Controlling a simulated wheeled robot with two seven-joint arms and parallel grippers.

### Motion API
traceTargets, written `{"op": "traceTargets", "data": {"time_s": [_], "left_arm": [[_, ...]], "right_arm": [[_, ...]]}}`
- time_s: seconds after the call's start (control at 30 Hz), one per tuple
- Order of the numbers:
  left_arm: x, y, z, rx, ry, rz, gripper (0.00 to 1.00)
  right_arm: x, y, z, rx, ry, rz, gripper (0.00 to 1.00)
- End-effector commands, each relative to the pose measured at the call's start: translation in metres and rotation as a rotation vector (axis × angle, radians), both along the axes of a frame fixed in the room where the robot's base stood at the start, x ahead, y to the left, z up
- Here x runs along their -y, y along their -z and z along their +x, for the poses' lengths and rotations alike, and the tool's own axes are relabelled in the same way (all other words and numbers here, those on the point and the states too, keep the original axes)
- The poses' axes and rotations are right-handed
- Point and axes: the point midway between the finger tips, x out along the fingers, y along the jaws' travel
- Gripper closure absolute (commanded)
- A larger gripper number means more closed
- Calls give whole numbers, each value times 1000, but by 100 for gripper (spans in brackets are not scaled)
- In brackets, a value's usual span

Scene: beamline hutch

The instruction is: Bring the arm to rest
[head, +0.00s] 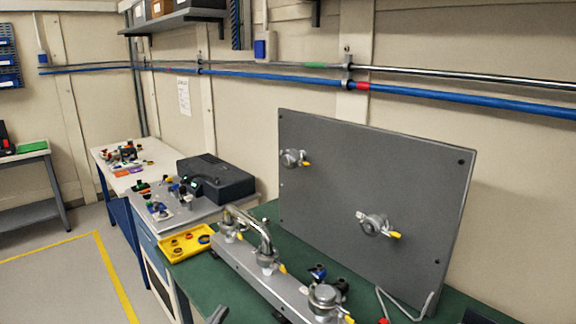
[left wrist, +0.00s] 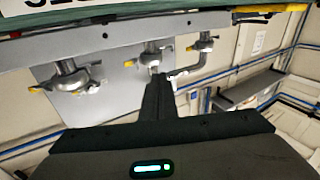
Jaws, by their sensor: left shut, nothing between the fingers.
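My left gripper (left wrist: 157,84) is shut and empty. Its dark fingers stand together in the middle of the left wrist view, which shows the scene turned over. A small grey tip at the bottom edge of the head view (head: 217,315) looks like part of it. Behind the fingers in the left wrist view are the grey rail (left wrist: 110,38) with its metal fittings and a bent pipe (left wrist: 190,70). I cannot tell how far the fingers are from them. My right gripper is not in view.
A green bench (head: 205,283) carries the rail (head: 255,272), an upright grey panel (head: 370,180) with two yellow-handled valves, and a yellow tray (head: 177,254). A black case (head: 215,176) sits behind. Blue and steel pipes (head: 270,75) run along the wall. Floor (head: 60,275) is clear at left.

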Motion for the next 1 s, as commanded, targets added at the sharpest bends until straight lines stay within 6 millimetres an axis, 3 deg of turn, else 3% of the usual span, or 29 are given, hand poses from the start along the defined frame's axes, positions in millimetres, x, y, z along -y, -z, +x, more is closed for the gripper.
{"op": "traceTargets", "data": {"time_s": [0.27, 0.5, 0.7, 1.0], "left_arm": [[-42, 73, -80, -335, -290, 83, 100], [-61, 136, -191, -719, -367, 215, 100], [-62, 162, -275, -966, -326, 311, 100], [-57, 171, -354, -1169, -234, 391, 100]], "right_arm": [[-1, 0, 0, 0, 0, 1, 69], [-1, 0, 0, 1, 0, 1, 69], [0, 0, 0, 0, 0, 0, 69], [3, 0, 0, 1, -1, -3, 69]]}}
